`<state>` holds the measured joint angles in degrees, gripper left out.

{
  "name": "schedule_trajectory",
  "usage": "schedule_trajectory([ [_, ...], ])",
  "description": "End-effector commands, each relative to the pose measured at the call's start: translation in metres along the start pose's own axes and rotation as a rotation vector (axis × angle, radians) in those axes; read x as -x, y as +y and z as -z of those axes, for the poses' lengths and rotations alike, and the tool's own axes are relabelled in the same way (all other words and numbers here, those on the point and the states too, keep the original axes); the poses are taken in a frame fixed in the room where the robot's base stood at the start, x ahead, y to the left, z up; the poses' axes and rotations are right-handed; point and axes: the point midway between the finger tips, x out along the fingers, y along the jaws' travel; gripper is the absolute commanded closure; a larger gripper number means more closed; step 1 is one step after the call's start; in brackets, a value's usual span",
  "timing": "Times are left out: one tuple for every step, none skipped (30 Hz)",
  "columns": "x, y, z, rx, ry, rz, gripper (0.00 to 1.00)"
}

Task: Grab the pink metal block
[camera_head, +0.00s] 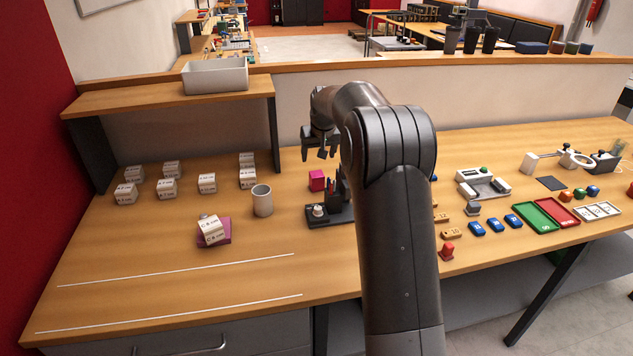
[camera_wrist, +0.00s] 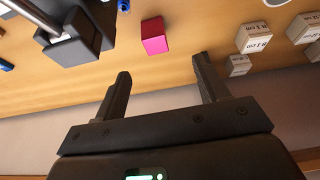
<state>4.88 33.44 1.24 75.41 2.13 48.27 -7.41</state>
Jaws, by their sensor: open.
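The pink metal block (camera_head: 317,180) is a small bright cube on the wooden table, just left of a black stand. In the wrist view the pink block (camera_wrist: 154,36) lies beyond the fingertips, roughly in line with the gap between them. My gripper (camera_head: 319,154) hangs above and behind the block in the head view, its fingers pointing down. In the wrist view my gripper (camera_wrist: 160,80) is open, with nothing between its fingers. The block and the fingers are apart.
The black stand (camera_head: 330,213) is close to the block's right. A grey cup (camera_head: 262,200) and several white labelled cubes (camera_head: 207,183) are to the left. A tilted white cube (camera_head: 211,231) rests on a magenta piece (camera_head: 228,237). A wooden shelf (camera_head: 150,100) stands at the back left.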

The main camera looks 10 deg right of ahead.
Motion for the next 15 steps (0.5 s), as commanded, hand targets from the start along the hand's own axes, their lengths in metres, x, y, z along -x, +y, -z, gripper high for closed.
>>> schedule_trajectory([
  [-0.018, 0.003, 0.005, 0.0, -0.005, 0.001, 0.33],
  [-0.026, 0.004, 0.008, 0.0, -0.007, 0.002, 0.33],
  [-0.035, 0.006, 0.011, 0.0, -0.007, 0.002, 0.33],
  [-0.041, 0.007, 0.013, 0.0, -0.008, 0.003, 0.33],
  [-0.046, 0.008, 0.014, 0.0, -0.008, 0.003, 0.33],
  [-0.052, 0.009, 0.016, 0.0, -0.009, 0.004, 0.33],
  [-0.054, 0.01, 0.017, 0.0, -0.008, 0.004, 0.33],
  [-0.057, 0.01, 0.018, 0.0, -0.009, 0.004, 0.33],
  [-0.06, 0.011, 0.018, 0.0, -0.009, 0.004, 0.33],
  [-0.062, 0.011, 0.018, 0.0, -0.01, 0.004, 0.33],
  [-0.064, 0.011, 0.018, 0.0, -0.01, 0.004, 0.33],
  [-0.067, 0.011, 0.018, 0.0, -0.01, 0.004, 0.33],
  [-0.07, 0.011, 0.018, 0.0, -0.011, 0.004, 0.33],
  [-0.074, 0.011, 0.018, 0.0, -0.011, 0.004, 0.33],
  [-0.079, 0.011, 0.018, 0.0, -0.012, 0.004, 0.33],
])
